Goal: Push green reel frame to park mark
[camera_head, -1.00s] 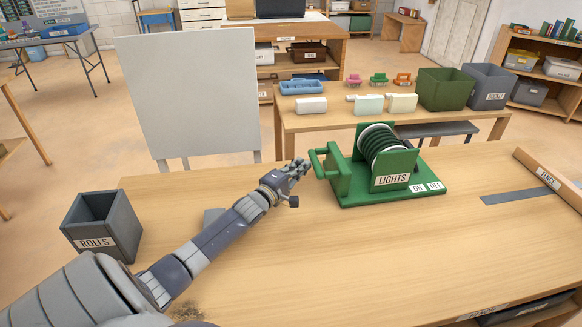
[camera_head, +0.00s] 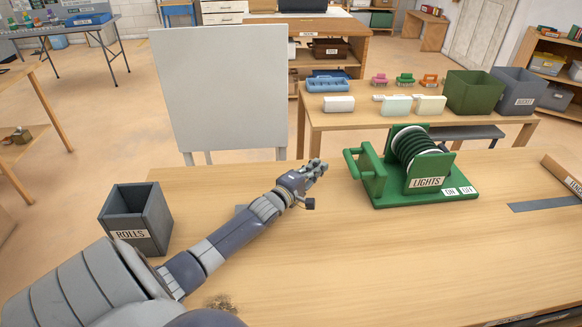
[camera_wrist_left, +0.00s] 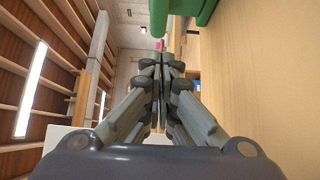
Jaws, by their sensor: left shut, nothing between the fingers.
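The green reel frame (camera_head: 425,193) stands upright on the wooden table, with a "LIGHTS" label, ON and OFF tags and a dark cable coil (camera_head: 415,148). A green handle (camera_head: 358,165) sticks out on its left side. A dark grey strip (camera_head: 543,203), perhaps the park mark, lies flat on the table to the right of the frame. My left gripper (camera_head: 320,167) is shut and empty, just left of the handle with a gap between them. In the left wrist view its fingers (camera_wrist_left: 163,65) are together, with green of the frame (camera_wrist_left: 207,10) at the top. My right gripper is not in view.
A wooden bar (camera_head: 563,172) with a label lies at the table's right edge. A grey "ROLLS" bin (camera_head: 137,218) stands at the left. A white board (camera_head: 222,95) stands behind the table. The tabletop between frame and strip is clear.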

